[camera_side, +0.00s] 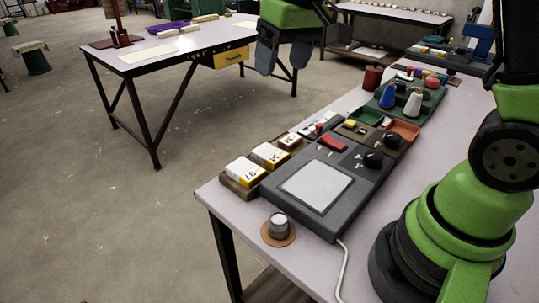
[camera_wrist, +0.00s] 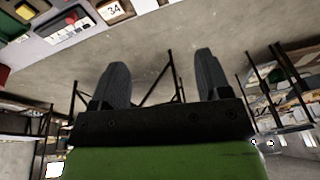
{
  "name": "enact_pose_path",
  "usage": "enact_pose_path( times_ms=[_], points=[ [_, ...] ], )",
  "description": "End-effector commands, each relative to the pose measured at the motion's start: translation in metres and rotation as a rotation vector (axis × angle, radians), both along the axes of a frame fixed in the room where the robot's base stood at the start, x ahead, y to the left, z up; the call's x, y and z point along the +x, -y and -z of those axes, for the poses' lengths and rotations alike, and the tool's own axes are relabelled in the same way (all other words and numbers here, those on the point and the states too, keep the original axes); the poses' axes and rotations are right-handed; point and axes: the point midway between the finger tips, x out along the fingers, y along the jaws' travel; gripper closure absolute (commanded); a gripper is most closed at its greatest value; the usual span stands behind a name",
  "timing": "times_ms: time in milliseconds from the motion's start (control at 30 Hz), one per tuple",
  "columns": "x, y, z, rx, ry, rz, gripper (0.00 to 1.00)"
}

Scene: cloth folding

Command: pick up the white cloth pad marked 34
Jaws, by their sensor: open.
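A white pad marked 34 (camera_wrist: 113,10) shows at the top edge of the wrist view, with another white pad beside it, cut off by the frame. In the side view, several white and yellow pads (camera_side: 246,171) lie in a row on a brown wooden tray (camera_side: 238,190) at the table's left edge; their marks are too small for me to tell which is 34. My gripper (camera_side: 283,66) hangs in the air above and beyond the pads, apart from them. Its two dark fingers are spread with nothing between them, as the wrist view also shows (camera_wrist: 162,78).
A dark console with a pale screen (camera_side: 315,186) sits right beside the pads. A round knob on an orange disc (camera_side: 279,228) stands near the front. Thread cones (camera_side: 413,103) and small trays fill the back. A second table (camera_side: 190,42) stands across open floor.

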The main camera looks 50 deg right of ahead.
Motion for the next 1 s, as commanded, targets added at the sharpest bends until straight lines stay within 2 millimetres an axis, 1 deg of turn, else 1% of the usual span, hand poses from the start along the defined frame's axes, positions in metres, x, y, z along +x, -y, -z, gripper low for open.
enact_pose_path(
  times_ms=[33,100,167,200,300,333,400,467,567,700,800,967,1000],
  points=[
    [0.015,0.005,0.020,-0.012,-0.043,-0.018,0.30],
    [0.031,0.011,0.044,-0.027,-0.089,-0.044,0.30],
    [0.042,0.017,0.066,-0.039,-0.124,-0.066,0.30],
    [0.048,0.020,0.079,-0.046,-0.146,-0.078,0.30],
    [0.058,0.026,0.108,-0.056,-0.191,-0.106,0.30],
    [0.060,0.028,0.115,-0.059,-0.201,-0.113,0.30],
    [0.063,0.030,0.127,-0.064,-0.218,-0.126,0.30],
    [0.064,0.031,0.134,-0.066,-0.227,-0.131,0.30],
    [0.064,0.032,0.146,-0.067,-0.236,-0.136,0.30],
    [0.064,0.032,0.168,-0.067,-0.237,-0.136,0.30],
    [0.064,0.032,0.180,-0.067,-0.236,-0.136,0.30],
    [0.062,0.031,0.192,-0.066,-0.235,-0.136,0.30],
    [0.060,0.030,0.197,-0.065,-0.237,-0.136,0.30]
  ],
)
